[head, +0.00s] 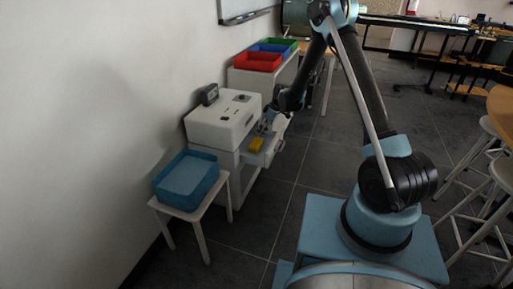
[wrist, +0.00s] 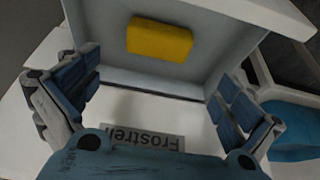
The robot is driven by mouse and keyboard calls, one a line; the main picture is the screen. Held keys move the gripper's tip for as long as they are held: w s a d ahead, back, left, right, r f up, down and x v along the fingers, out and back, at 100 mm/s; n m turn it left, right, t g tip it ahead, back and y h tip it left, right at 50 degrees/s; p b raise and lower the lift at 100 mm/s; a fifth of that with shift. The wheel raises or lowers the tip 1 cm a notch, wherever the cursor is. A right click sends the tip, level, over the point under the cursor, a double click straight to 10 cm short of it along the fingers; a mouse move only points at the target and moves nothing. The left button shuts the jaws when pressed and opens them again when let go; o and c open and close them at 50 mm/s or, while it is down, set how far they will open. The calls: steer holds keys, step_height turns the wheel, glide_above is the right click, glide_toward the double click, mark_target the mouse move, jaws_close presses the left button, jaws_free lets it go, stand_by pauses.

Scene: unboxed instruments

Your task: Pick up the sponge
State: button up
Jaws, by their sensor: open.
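The yellow sponge (wrist: 160,39) is a small block. In the wrist view it lies in a shallow white tray or drawer (wrist: 198,82), beyond my fingertips. In the head view the sponge (head: 257,145) shows at the front of a white machine, just below and left of my gripper (head: 270,123). My gripper is open, its blue-padded fingers (wrist: 156,82) wide apart at left and right with nothing between them. The sponge is clear of both fingers.
The white machine (head: 222,121) has a label reading "Frostrei..." (wrist: 147,134). A blue bin (head: 187,180) stands on a small white table (head: 221,184) at left. Red (head: 259,61), blue and green trays stand behind. Stools are at right; the floor (head: 262,213) between is clear.

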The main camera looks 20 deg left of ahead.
mark_target(257, 142)
steer(key=x, duration=0.6)
steer(key=shift+a+f, duration=0.15)
steer(key=shift+f, duration=0.2)
steer(key=shift+d+x, duration=0.1)
steer(key=shift+x, duration=1.35)
steer(key=shift+d+x, duration=0.15)
steer(key=shift+x, duration=1.25)
steer(key=shift+w+f, duration=0.1)
steer(key=shift+c, duration=0.2)
steer(key=c, duration=0.6)
